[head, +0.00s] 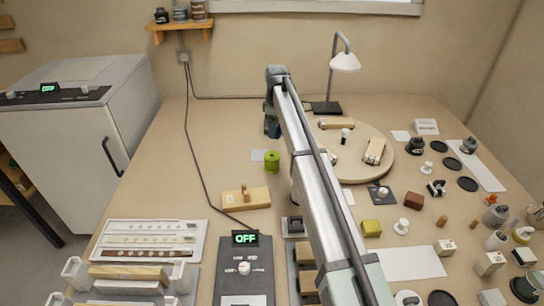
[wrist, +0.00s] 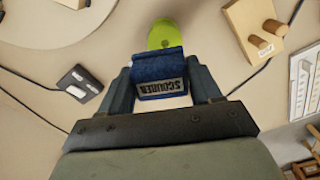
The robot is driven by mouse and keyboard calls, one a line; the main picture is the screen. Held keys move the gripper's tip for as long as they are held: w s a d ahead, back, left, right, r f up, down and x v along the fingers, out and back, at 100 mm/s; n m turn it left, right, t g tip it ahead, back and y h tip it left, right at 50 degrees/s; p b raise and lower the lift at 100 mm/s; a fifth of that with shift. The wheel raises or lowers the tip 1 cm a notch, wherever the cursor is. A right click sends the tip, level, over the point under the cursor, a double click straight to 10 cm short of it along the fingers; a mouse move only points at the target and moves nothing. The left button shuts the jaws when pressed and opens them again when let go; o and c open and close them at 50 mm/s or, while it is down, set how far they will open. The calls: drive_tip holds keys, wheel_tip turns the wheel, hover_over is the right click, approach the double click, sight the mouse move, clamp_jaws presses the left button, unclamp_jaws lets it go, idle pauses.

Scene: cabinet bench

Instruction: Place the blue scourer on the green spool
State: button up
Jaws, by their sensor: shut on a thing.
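The blue scourer (wrist: 158,68), a block with a "SCOURER" label, is held between the two fingers of my gripper (wrist: 162,80) in the wrist view. In the head view my gripper (head: 271,120) is at the far end of my arm, with a bit of blue at its lower end. The green spool (head: 272,161) stands upright on the bench in the head view, nearer the camera than my gripper. In the wrist view the spool (wrist: 163,34) shows just beyond the scourer, which hides part of it. The scourer appears apart from the spool; the exact height gap cannot be told.
A wooden block with pegs (head: 246,198) is nearer the camera. A round wooden board (head: 362,170) with items lies to the right, and a desk lamp (head: 344,62) stands behind. A black cable runs along the left.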

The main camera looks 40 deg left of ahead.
sight(272, 155)
drive_tip(key=shift+s+a+f, duration=0.2)
drive_tip(key=shift+s+a, duration=0.25)
drive_tip(key=shift+s, duration=0.1)
drive_tip(key=shift+f, duration=4.75)
drive_tip(key=shift+f, duration=0.2)
drive_tip(key=o, duration=1.1)
drive_tip(key=shift+c, duration=0.2)
wheel_tip(272, 155, up, 12)
drive_tip(key=shift+r, duration=0.2)
